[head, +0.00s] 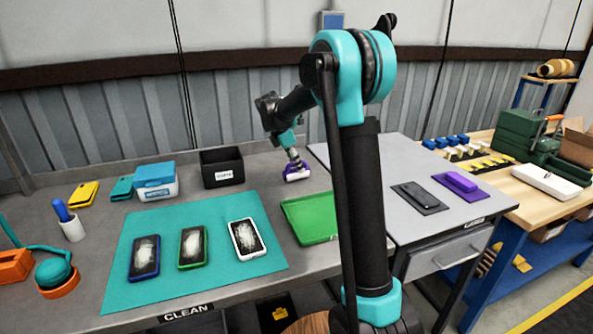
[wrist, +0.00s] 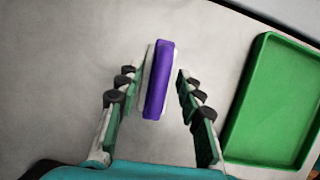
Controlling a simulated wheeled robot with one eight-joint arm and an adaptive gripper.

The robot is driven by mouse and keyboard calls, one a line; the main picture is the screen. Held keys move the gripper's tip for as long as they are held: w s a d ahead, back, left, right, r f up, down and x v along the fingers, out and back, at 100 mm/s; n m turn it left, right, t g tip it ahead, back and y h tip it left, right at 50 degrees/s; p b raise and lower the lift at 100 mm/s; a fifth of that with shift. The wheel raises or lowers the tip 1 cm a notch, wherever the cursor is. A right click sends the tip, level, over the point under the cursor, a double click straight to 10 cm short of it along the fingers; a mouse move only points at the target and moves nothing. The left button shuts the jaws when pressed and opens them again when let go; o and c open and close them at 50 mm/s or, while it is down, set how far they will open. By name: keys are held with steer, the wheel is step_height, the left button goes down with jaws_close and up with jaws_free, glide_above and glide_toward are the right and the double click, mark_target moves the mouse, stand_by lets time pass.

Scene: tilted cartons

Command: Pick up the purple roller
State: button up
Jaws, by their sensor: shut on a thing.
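The purple roller (wrist: 159,85), purple with a white strip along its side, sits between the two fingers of my gripper (wrist: 161,72) in the wrist view. My gripper is shut on it, one finger on each side. In the head view the roller (head: 297,174) is at the far end of the grey table, below my gripper (head: 295,163), which points down. I cannot tell whether it touches the table. My arm stands in front of part of the table in the head view.
A green tray (wrist: 233,130) lies right of the roller. A black bin (head: 221,168) and a blue-and-white box (head: 155,182) stand to the left. A teal mat (head: 212,265) bears several phones. A side table (head: 418,228) holds a black and a purple item.

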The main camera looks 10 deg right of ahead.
step_height(320, 180, up, 20)
steer(key=shift+r, duration=0.25)
stand_by(0.3)
